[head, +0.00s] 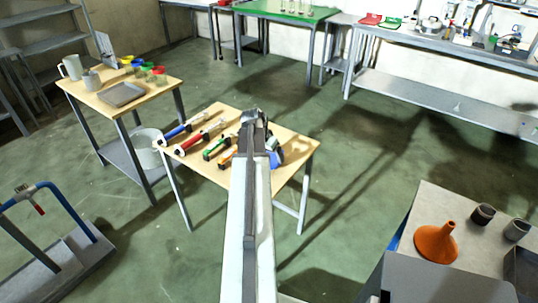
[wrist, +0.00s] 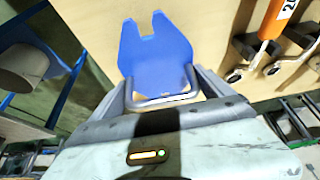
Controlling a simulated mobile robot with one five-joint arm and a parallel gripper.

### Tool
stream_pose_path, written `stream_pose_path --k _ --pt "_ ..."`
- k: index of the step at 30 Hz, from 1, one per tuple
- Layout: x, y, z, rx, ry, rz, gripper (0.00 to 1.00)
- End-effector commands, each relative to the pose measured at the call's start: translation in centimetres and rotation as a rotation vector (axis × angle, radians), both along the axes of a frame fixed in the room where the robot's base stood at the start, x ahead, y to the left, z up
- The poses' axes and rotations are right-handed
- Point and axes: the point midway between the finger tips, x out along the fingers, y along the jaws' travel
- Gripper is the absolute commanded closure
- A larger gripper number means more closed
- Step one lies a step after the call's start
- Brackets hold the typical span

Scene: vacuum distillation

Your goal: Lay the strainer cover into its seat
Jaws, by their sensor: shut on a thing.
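My gripper (head: 254,118) is above the middle wooden table, at the end of my raised arm. In the wrist view my gripper (wrist: 162,92) has its fingers on either side of a grey curved metal bar (wrist: 160,100) and is shut on it. A blue notched plate (wrist: 155,48) shows just past the bar; I cannot tell whether the two are joined. A blue thing also shows right of my arm in the head view (head: 276,157), partly hidden. I cannot make out for certain which part is the strainer cover, nor its seat.
Tools with blue, red, green and orange handles lie on the middle table (head: 293,150); the orange tool (wrist: 278,18) is close by at right in the wrist view. A white bucket (head: 147,148) stands left. An orange funnel (head: 436,242) is on the right bench. Green floor is open between.

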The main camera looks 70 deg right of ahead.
Motion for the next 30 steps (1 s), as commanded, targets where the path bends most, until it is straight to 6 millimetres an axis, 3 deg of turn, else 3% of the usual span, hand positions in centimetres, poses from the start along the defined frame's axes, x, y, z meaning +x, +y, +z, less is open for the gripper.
stream_pose_path --k 2,11,22,30 --pt "0.0 0.0 1.2 -0.001 0.001 0.001 0.83" --pt "2.1 3.9 1.1 -0.001 0.002 0.004 0.83" --pt "6.4 11.4 1.9 -0.001 0.001 0.005 0.82" --pt "7.9 13.7 2.1 -0.002 0.0 0.001 0.83"
